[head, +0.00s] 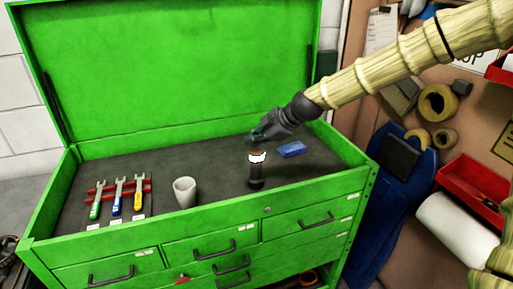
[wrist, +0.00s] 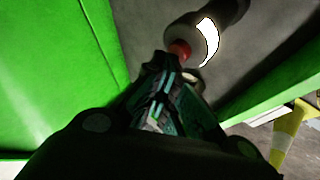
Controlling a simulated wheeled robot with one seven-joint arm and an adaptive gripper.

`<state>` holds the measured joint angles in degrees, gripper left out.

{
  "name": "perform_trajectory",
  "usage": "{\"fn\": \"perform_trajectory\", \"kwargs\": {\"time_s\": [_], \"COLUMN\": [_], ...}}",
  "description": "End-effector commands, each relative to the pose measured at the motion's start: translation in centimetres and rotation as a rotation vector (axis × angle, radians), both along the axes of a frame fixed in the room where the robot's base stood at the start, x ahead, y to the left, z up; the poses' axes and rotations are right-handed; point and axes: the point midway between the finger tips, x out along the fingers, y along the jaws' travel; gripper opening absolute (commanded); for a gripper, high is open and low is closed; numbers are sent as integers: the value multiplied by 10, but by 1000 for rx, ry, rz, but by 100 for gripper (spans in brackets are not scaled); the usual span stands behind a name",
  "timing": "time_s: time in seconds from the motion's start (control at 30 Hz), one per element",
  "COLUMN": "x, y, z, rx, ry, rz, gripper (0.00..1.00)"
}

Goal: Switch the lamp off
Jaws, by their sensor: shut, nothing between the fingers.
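The lamp (head: 256,183) stands upright on the dark top of the green tool chest. It is a black cylinder with a bright white band, which looks lit, and a red top (wrist: 179,50). In the wrist view the lamp body (wrist: 185,32) runs away from the fingertips, with the white band showing as a crescent. My gripper (head: 256,138) is shut and empty, just above the lamp in the head view. In the wrist view its fingertips (wrist: 172,68) are right beside the red top; I cannot tell whether they touch it.
A pale cup (head: 185,193) stands left of the lamp, and a blue object (head: 292,149) lies to its right. Several wrenches rest on a red rack (head: 103,190) at the left. The raised green lid (head: 170,70) is behind. The chest top between cup and lamp is clear.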

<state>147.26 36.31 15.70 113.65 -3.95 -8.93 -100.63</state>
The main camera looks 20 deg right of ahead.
Motion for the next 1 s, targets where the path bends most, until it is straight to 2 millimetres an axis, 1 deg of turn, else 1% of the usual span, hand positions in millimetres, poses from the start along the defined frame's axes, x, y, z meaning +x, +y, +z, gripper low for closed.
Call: {"fn": "perform_trajectory", "kwargs": {"time_s": [0.37, 0.8, 1.0], "x": [0, 0, 0], "y": [0, 0, 0], "z": [-2, 15, 16], "rx": [0, -1, 0], "ry": [0, 0, 0], "rz": [0, 1, 0], "gripper": [0, 0, 0]}}
